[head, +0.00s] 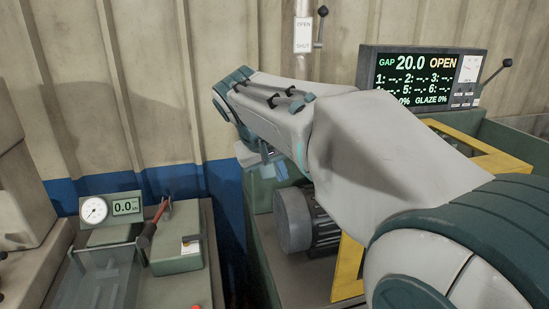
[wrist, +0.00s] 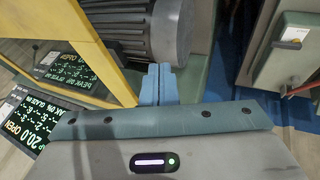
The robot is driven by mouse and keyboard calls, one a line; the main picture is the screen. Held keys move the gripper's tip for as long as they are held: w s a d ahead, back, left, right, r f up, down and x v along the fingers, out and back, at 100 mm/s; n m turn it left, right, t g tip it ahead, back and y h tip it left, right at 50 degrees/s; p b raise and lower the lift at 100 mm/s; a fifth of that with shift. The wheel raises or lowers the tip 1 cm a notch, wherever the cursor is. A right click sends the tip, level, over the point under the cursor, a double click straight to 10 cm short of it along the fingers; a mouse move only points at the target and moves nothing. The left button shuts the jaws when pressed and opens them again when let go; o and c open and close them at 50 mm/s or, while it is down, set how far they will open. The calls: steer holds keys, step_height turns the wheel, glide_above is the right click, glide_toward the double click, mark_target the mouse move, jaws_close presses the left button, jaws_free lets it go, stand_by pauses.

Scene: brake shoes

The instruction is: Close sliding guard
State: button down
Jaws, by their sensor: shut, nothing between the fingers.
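The yellow-framed guard (head: 347,268) stands on the right in the head view, partly hidden behind my arm. Its yellow frame also shows at upper left in the wrist view (wrist: 103,66), beside my fingers and apart from them. My gripper (head: 272,168) hangs in the middle of the head view, above and just left of the grey motor (head: 294,220). In the wrist view my gripper (wrist: 158,72) has its two blue fingers together and empty, close to the motor (wrist: 140,28). The guard's handle, if any, cannot be made out.
A display (head: 420,78) behind the machine reads gap 20.0 and OPEN. A lever sits on its right side. A switch box marked OPEN and SHUT (head: 303,35) is on a pipe at the wall. A bench with a dial gauge (head: 94,210) and red-handled tool stands left.

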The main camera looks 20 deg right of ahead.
steer(key=w+r+h, duration=0.1)
steer(key=w+r, duration=0.3)
steer(key=w+d+f+p, duration=0.2)
steer(key=w+d+f, duration=0.2)
steer(key=d+f, duration=0.3)
steer(key=shift+d+f+m+t, duration=0.15)
steer(key=shift+d+m+t, duration=0.2)
steer(key=shift+d, duration=0.4)
